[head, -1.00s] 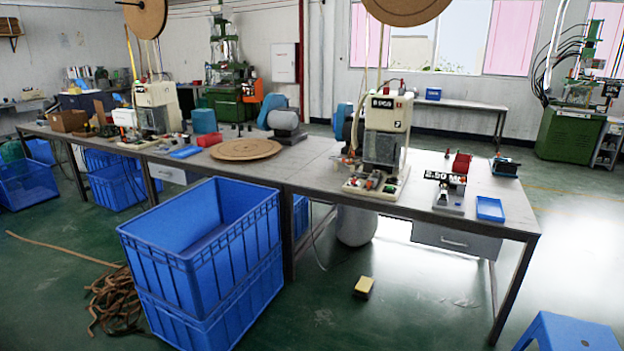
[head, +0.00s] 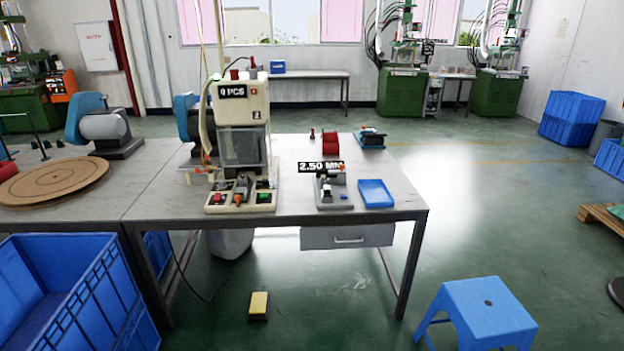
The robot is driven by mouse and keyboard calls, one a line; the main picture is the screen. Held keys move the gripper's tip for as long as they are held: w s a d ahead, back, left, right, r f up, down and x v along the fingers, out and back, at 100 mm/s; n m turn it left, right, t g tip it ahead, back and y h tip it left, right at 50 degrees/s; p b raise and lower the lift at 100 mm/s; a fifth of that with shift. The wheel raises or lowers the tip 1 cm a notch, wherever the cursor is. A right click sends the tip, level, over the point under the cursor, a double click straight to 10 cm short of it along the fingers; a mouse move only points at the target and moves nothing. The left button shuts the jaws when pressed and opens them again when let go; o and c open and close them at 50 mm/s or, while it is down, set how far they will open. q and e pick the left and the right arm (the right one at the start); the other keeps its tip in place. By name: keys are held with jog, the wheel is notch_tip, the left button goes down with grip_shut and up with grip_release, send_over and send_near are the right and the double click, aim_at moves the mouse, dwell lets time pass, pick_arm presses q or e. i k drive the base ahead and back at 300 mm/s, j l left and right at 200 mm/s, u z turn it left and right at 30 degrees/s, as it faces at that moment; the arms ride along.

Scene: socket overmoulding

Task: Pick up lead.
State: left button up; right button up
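I cannot make out a lead for certain in the head view. Neither of my grippers is in view.
A blue stool (head: 485,310) stands on the floor at the front right. Large blue crates (head: 95,290) stand at the front left. A yellow pedal (head: 258,304) lies under the bench's front edge.

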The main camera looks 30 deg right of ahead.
aim_at(326, 188)
jog(key=i+z, duration=0.1)
jog(key=i, duration=0.55)
jog(key=i+j+z, duration=0.1)
jog(key=i, duration=0.55)
jog(key=i+j+z, duration=0.35)
jog(key=i, duration=0.2)
jog(key=i+j+z, duration=0.4)
jog(key=i+l, duration=0.1)
